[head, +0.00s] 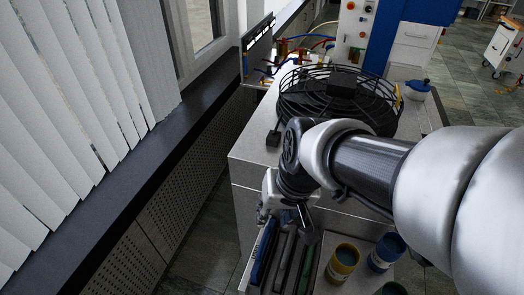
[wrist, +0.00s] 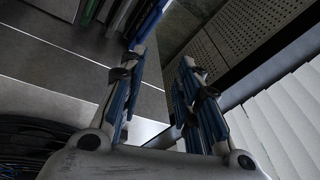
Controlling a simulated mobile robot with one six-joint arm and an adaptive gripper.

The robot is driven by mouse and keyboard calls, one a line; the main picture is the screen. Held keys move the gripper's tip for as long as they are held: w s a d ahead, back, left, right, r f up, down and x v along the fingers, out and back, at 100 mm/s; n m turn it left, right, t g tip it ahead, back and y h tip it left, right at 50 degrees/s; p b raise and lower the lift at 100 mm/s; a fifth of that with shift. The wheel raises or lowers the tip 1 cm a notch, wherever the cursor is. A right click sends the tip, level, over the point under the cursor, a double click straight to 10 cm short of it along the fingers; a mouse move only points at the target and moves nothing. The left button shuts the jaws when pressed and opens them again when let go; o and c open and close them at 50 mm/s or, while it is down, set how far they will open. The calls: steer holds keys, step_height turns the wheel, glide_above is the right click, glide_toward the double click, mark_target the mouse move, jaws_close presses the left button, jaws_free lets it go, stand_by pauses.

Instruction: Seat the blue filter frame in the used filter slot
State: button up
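The blue filter frame (head: 264,252) stands on edge at the left end of a row of upright frames in a rack, low in the head view. In the wrist view the blue frame (wrist: 151,18) shows at the top, just past the tip of the left finger. My gripper (head: 280,212) hangs over the near edge of the cabinet, close above the row. In the wrist view my gripper (wrist: 163,65) is open, with an empty gap between its blue-padded fingers. I cannot tell which slot is the used one; the arm hides part of the rack.
A dark frame (head: 285,262) and a green frame (head: 307,265) stand beside the blue one. A yellow cup (head: 343,262) and a blue cup (head: 386,251) are to the right. A black fan guard (head: 340,98) lies on the cabinet. A perforated wall panel (head: 190,165) and blinds (head: 75,110) are left.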

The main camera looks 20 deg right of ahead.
steer(key=s+r+n+t+h, duration=0.1)
steer(key=s+r+n, duration=0.1)
steer(key=s+r, duration=0.4)
steer(key=shift+s+d+n+t, duration=0.3)
steer(key=shift+s+d+n, duration=0.1)
steer(key=shift+s, duration=0.65)
